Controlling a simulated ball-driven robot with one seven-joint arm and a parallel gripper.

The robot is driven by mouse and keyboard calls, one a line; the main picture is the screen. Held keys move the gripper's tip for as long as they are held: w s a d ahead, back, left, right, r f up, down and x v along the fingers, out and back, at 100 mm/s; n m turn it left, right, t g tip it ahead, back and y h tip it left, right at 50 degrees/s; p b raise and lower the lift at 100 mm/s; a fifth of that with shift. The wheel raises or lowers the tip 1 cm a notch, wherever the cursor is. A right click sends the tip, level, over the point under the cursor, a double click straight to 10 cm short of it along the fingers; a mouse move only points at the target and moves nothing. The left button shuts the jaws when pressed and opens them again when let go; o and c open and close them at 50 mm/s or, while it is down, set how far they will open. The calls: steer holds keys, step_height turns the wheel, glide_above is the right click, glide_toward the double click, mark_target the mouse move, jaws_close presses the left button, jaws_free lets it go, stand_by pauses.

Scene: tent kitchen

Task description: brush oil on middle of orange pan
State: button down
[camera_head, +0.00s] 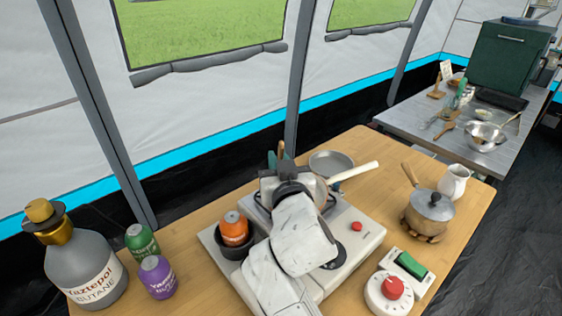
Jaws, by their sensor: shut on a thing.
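My gripper (287,172) is above the back of the white stove, seen from behind, with my arm hiding much of it. It is shut on a thin wooden-handled tool, probably the brush (281,150), whose tip sticks up past the fingers. The brush head and any contact with a pan are hidden. Any oil is out of sight.
A grey pan (332,163) lies behind. A lidded pot (430,212) and white jug (453,182) stand right. A butane bottle (85,270) and cans (158,277) stand left.

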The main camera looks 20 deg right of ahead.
mark_target(281, 144)
steer(key=shift+r+p, duration=2.3)
steer(key=shift+r, duration=0.75)
steer(key=shift+r+p, duration=1.25)
steer(key=shift+r, duration=0.3)
steer(key=s+d+f+m+g+y+p, duration=0.1)
steer(key=s+d+f+y+p, duration=0.1)
steer(key=f, duration=0.6)
steer(key=shift+s+d+m+y+p, duration=0.2)
steer(key=shift+d+m+y+p, duration=0.15)
steer(key=shift+d+p, duration=0.65)
steer(key=shift+d+f+b, duration=0.1)
steer(key=shift+f+b, duration=0.65)
steer(key=shift+b, duration=0.05)
